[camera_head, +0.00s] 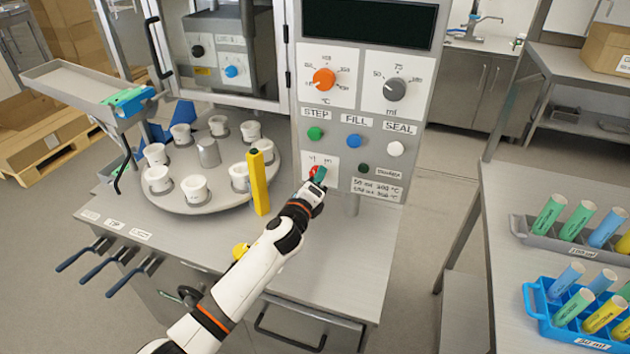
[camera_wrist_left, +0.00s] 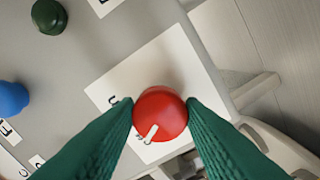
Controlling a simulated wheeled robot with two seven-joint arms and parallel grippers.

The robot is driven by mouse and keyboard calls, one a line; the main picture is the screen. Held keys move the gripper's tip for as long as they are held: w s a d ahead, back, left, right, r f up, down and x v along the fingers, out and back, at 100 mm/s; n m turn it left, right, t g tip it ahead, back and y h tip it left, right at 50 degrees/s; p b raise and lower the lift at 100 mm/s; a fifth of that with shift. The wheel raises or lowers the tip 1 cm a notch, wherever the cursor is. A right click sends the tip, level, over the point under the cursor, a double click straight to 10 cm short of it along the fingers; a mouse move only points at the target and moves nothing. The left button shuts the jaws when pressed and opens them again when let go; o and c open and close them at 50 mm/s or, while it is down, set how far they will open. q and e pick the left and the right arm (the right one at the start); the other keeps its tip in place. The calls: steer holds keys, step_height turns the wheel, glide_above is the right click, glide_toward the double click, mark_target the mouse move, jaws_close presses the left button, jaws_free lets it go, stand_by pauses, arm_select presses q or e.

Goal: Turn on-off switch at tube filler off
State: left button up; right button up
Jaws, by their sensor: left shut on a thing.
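The on-off switch is a red round knob with a white mark, on a white label plate of the tube filler's panel (camera_head: 345,90). In the left wrist view the red knob (camera_wrist_left: 160,113) sits between the two green fingertips of my left gripper (camera_wrist_left: 160,110), which touch it on both sides. The knob's white mark points down and left in that view. In the head view my left gripper (camera_head: 317,180) is at the lower left of the panel and largely covers the red knob (camera_head: 314,170). My right gripper is not in view.
Orange (camera_head: 324,79) and grey (camera_head: 395,89) dials and green, blue and white buttons sit above the switch. A yellow post (camera_head: 259,183) and a round turntable (camera_head: 215,195) with several white cups are to the left. Tube trays stand on the right table (camera_head: 500,240).

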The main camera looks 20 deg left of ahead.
arm_select(q)
steer(key=shift+n, duration=0.4)
steer(key=o, duration=1)
steer(key=shift+s, duration=0.1)
steer(key=s, duration=0.4)
steer(key=s+b, duration=0.1)
steer(key=s, duration=0.3)
steer(key=s+b, duration=0.1)
steer(key=s, duration=0.3)
steer(key=shift+a, duration=0.25)
steer(key=shift+w, duration=0.1)
